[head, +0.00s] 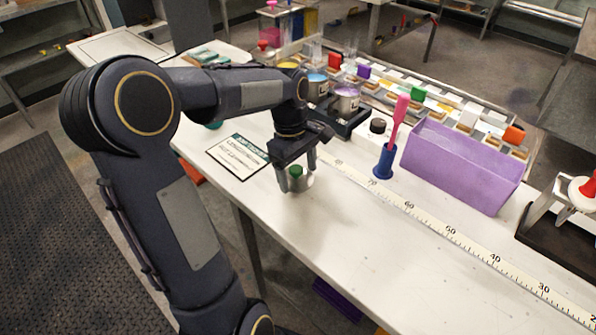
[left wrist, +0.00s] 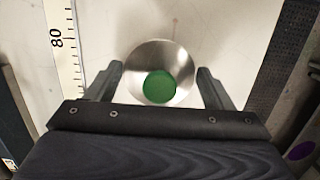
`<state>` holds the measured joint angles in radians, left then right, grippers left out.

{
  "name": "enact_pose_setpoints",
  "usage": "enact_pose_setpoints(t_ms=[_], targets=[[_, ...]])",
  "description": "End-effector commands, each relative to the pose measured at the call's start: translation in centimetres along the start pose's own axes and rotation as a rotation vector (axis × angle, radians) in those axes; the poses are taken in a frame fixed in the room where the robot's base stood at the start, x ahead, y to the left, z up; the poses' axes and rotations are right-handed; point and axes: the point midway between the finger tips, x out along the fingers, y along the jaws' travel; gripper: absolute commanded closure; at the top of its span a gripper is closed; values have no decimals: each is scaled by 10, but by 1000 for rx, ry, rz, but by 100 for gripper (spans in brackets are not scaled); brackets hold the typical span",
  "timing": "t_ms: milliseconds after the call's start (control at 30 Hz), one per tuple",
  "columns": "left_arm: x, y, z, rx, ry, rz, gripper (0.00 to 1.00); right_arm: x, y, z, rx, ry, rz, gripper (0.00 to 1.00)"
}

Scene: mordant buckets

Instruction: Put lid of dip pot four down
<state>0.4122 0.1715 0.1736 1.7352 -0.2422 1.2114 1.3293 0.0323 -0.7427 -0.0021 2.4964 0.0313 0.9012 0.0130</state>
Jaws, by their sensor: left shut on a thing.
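My left gripper (head: 297,178) is shut on a shiny metal lid with a green knob (head: 296,171). It holds the lid over the near left part of the white table; any gap beneath is hard to judge. In the left wrist view the round lid (left wrist: 152,55) shows between the two fingers (left wrist: 160,80). Glass pots with purple (head: 347,101), blue (head: 317,86) and yellow contents stand in dark holders behind the gripper. I cannot tell which is pot four. My right gripper is not in view.
A ruler strip (head: 425,218) runs along the table (head: 350,250). A printed card (head: 238,157) lies left. The table's near right is clear.

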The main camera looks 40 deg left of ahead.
Motion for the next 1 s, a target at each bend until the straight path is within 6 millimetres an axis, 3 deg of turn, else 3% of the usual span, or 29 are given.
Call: enact_pose_setpoints(t_ms=[367,400,567,833,1000], targets=[[5,0,-1,1,0,1,48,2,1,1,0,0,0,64],[5,0,-1,1,0,1,22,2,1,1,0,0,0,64],[4,0,0,1,0,1,3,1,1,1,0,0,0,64],[3,0,0,1,0,1,3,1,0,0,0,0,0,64],[-13,1,0,1,1,4,3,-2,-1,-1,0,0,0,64]])
